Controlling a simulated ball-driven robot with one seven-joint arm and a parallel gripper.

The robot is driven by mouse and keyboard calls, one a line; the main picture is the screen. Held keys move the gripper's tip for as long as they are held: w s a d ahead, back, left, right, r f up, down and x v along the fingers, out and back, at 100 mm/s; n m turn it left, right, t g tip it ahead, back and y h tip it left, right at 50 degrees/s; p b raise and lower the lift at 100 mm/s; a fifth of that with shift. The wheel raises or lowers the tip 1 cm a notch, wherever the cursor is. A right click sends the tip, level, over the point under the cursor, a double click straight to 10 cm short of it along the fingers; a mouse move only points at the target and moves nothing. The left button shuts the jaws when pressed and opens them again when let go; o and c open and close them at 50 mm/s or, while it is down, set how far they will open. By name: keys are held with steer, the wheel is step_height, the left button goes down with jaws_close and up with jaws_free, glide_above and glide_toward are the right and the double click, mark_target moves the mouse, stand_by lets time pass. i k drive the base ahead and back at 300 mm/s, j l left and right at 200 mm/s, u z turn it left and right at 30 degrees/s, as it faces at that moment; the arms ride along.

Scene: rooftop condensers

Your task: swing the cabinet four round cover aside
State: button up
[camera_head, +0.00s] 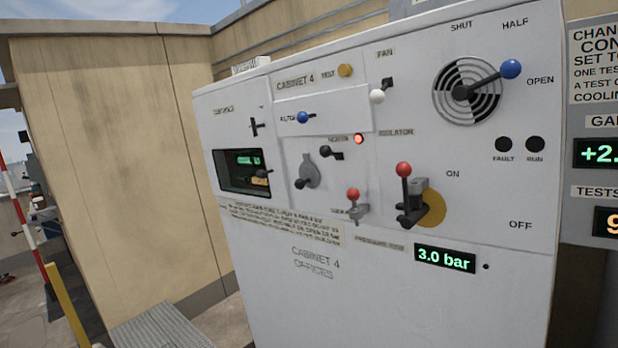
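The white cabinet four (370,290) fills the middle of the view, seen at a slant and labelled "CABINET 4 OFFICES". A small grey rounded cover (309,171) sits on its left-centre face, with a dark knob (300,183) at its lower left. It appears to lie against the panel; what is behind it is hidden. My gripper is not in view, so its opening and distance from the cover do not show.
Near the cover are a black lever (332,153), a lit red lamp (358,139) and a red-knobbed lever (353,195). The isolator handle (404,170) and blue-knobbed damper lever (511,69) stick out. A recessed display (240,172) is left. A yellow post (68,305) stands lower left.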

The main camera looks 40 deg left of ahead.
mark_target(308, 173)
steer(key=i+j, duration=0.2)
steer(key=j, duration=0.15)
steer(key=i+j, duration=0.15)
steer(key=j, duration=0.2)
steer(key=i+j, duration=0.4)
steer(key=j, duration=0.25)
steer(key=i+j+z, duration=0.1)
steer(key=j, duration=0.25)
steer(key=i+j, duration=0.5)
